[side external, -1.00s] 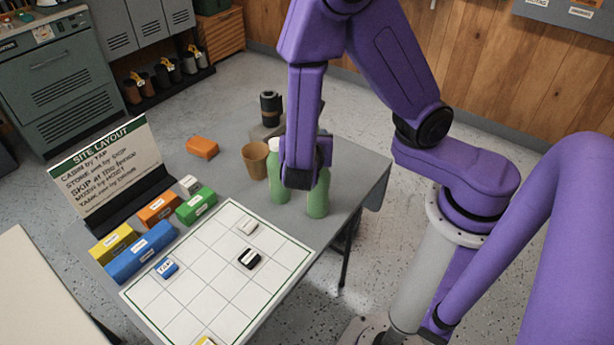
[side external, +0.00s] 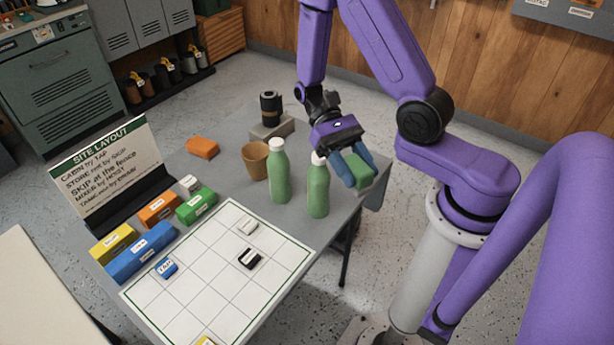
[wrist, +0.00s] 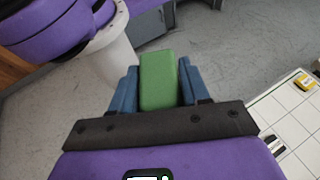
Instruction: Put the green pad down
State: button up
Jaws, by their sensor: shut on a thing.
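The green pad (side external: 363,178) is a small green block held between the blue fingers of my gripper (side external: 352,168). In the side view it is raised near the table's right edge, to the right of two green bottles. In the wrist view the pad (wrist: 158,80) sits between both fingers (wrist: 158,90), with grey floor behind it. My gripper is shut on it. The pad's far side is hidden in the side view.
Two green bottles with white caps (side external: 279,172) (side external: 318,190) stand just left of my gripper. A tan cup (side external: 255,160), an orange block (side external: 202,147) and a dark flask (side external: 271,107) are behind. A gridded white board (side external: 200,290) holds small labelled blocks. Coloured blocks lie by the sign (side external: 105,165).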

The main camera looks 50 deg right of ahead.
jog(key=w+a+m+t+y, duration=0.1)
jog(key=w+m+t+y, duration=0.5)
jog(key=w+m+y, duration=0.15)
jog(key=w+d+r+m+t+h, duration=0.2)
jog(key=w+d+m+t+h, duration=0.2)
jog(key=w+d+m+t, duration=1.1)
jog(key=shift+t+y, duration=0.35)
jog(key=shift+t, duration=0.05)
jog(key=shift+s+a+f, duration=0.15)
jog(key=shift+s+f, duration=0.05)
jog(key=shift+f, duration=3.7)
jog(key=shift+s+a+f, duration=0.1)
jog(key=shift+s+f, duration=0.1)
jog(key=shift+f, duration=3.65)
jog(key=shift+s+a+f, duration=0.15)
jog(key=shift+s+f, duration=0.05)
jog(key=shift+f, duration=3.7)
jog(key=shift+f, duration=0.1)
jog(key=o, duration=1)
jog(key=shift+o, duration=0.2)
